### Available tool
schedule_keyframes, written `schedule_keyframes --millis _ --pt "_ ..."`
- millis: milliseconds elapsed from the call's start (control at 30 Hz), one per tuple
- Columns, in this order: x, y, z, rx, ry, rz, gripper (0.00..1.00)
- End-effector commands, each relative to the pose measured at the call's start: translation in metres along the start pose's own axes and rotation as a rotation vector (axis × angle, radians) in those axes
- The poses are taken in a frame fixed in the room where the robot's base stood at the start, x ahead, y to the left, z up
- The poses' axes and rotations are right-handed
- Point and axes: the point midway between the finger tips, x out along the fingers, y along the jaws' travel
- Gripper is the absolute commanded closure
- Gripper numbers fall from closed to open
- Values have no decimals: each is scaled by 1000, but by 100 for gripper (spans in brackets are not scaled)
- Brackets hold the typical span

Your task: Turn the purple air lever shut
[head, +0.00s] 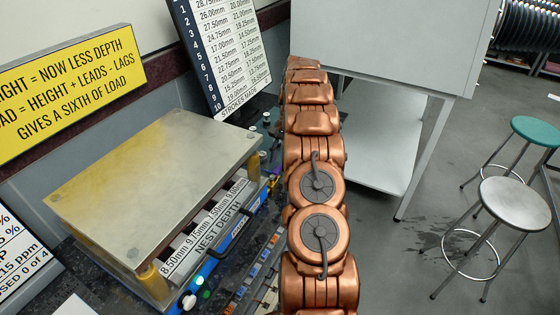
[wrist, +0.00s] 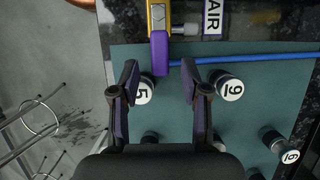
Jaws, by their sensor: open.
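In the wrist view the purple air lever (wrist: 159,54) points down the picture from a gold-coloured valve body (wrist: 156,14). An "AIR" label (wrist: 212,17) stands to the right of the valve. My gripper (wrist: 160,72) is open, with one dark finger on each side of the lever's lower end. The fingertips are near the lever's end; I cannot tell how far they are above or short of it. Nothing is held between them. In the head view my copper arm hides the gripper, and I cannot make out the lever clearly.
A blue hose (wrist: 250,58) runs right from near the lever. A metal-topped press (head: 150,170) stands left of my arm, a grey cabinet (head: 400,40) beyond.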

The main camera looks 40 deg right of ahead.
Motion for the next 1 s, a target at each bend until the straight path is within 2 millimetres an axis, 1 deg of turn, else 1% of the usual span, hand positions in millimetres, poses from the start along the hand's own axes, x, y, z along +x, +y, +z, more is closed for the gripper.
schedule_keyframes --millis 233,533,567,900,1000 --pt "11 0 1 -1 -1 1 54" --pt "13 -1 1 -1 0 1 54" --pt "13 -1 1 -1 0 1 56" --pt "13 -1 1 -1 0 1 92" --pt "13 -1 1 -1 0 1 100"
